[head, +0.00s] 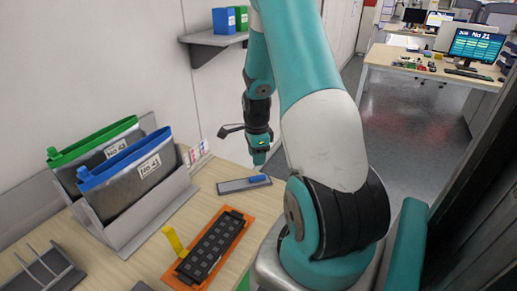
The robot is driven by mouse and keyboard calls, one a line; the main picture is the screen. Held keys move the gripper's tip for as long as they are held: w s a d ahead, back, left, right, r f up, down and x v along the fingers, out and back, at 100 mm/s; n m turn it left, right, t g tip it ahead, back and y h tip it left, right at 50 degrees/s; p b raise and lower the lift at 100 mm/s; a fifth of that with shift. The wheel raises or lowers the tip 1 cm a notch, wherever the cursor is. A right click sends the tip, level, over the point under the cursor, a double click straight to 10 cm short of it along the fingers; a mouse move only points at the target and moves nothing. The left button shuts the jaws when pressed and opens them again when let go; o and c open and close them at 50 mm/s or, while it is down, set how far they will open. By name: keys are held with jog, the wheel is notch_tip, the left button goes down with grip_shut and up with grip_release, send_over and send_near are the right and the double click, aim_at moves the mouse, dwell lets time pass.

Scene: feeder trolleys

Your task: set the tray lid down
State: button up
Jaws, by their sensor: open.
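A flat grey plate with a blue piece on its right part, which looks like the tray lid (232,187), lies on the wooden table. My gripper (259,161) is open and points down just above the blue piece. A small gap shows between them, though the exact height is hard to tell. The fingertips are small in this view. A black tray (198,264) with rows of square pockets lies in an orange frame (246,229) nearer the front. Its pockets are uncovered.
A yellow strip (174,240) sticks up beside the orange frame. Two pouches with green (92,143) and blue (122,166) top edges stand in a grey holder at left. A grey slotted rack (45,273) is at the front left. Bare table lies around the plate.

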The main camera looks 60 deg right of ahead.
jog(key=w+a+r+n+y, duration=0.1)
jog(key=a+r+n, duration=0.45)
jog(key=a, duration=0.35)
jog(key=w+a+r+n+t, duration=0.1)
jog(key=a+r+n, duration=0.45)
jog(key=a, duration=0.35)
jog(key=a+r+n+y, duration=0.1)
jog(key=a+r+n, duration=0.45)
jog(key=a, duration=0.25)
jog(key=s+a+r+n+y, duration=0.1)
jog(key=s+a+r+n, duration=0.1)
jog(key=s+a+n, duration=0.5)
jog(key=s+a+r+n+g+y, duration=0.1)
jog(key=s+a+r+n, duration=0.2)
jog(key=s+a+n, duration=0.4)
jog(key=shift+s+a+n, duration=0.35)
jog(key=shift+a+n, duration=0.1)
jog(key=shift+n, duration=0.8)
